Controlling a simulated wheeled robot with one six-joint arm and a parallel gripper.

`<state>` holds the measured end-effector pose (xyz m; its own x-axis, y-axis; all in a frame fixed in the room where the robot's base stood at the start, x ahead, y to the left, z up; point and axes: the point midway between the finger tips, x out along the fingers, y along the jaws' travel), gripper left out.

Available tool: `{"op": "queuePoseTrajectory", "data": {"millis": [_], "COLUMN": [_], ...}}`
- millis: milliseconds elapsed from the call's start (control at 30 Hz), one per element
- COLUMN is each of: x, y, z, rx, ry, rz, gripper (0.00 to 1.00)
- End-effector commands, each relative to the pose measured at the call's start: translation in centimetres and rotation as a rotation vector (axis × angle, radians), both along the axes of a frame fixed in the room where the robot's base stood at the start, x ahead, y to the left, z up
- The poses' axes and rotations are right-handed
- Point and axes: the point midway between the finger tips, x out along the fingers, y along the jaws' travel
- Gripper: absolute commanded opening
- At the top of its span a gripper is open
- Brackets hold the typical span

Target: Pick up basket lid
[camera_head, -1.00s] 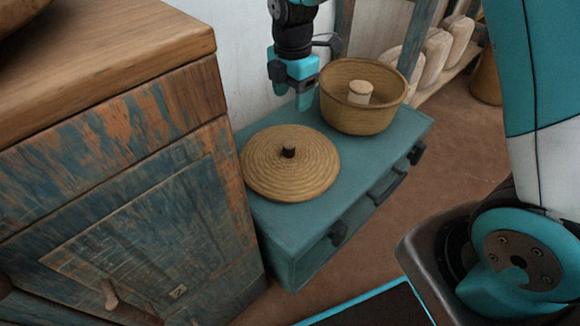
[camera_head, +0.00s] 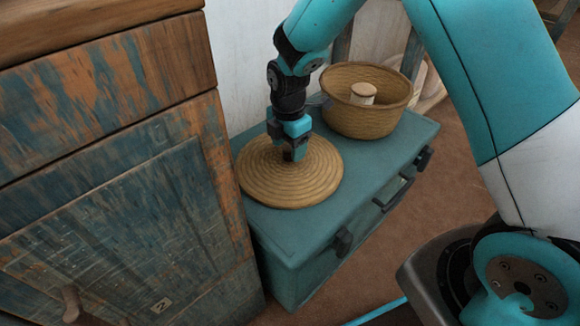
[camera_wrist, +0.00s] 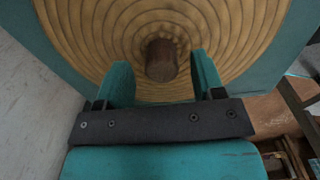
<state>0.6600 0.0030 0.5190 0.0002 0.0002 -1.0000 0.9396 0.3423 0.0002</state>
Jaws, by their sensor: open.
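The basket lid (camera_head: 308,188) is a round, coiled straw disc lying flat on a teal chest. Its dark brown knob (camera_wrist: 161,60) stands at the centre in the wrist view; in the head view my gripper hides it. My gripper (camera_head: 293,155) points down over the lid's middle. In the wrist view the two teal fingers of my gripper (camera_wrist: 164,75) are apart, with the knob between and just beyond their tips. I cannot tell whether a finger touches the knob or lid.
The open woven basket (camera_head: 362,118) stands behind the lid on the teal chest (camera_head: 385,165), with a pale spool (camera_head: 363,93) inside. A worn wooden cabinet (camera_head: 120,170) rises close on the left. A pale wall (camera_head: 237,60) is behind.

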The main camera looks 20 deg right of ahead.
Motion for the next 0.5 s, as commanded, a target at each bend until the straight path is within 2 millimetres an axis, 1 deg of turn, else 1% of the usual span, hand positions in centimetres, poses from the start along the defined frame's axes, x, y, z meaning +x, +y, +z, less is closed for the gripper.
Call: {"op": "queuePoseTrajectory", "data": {"millis": [33,100,300,333,367,400,467,500], "x": [-0.06,-0.06,-0.05,-0.05,-0.05,-0.06,-0.06,-0.06], "y": [-0.04,-0.05,-0.05,-0.05,-0.05,-0.05,-0.05,-0.05], "z": [-1.2,-1.67,-1.56,-1.56,-1.55,-1.55,-1.55,-1.54], "rx": [0.0,0.0,0.0,0.0,0.0,0.0,0.0,0.0], "ry": [0.001,0.001,0.0,0.0,0.0,0.0,0.0,0.0], "rz": [0.0,-0.001,-0.001,-0.001,-0.001,-0.001,-0.001,-0.001], "gripper": [0.62,0.62,0.62,0.6,0.53,0.44,0.3,0.21]}}
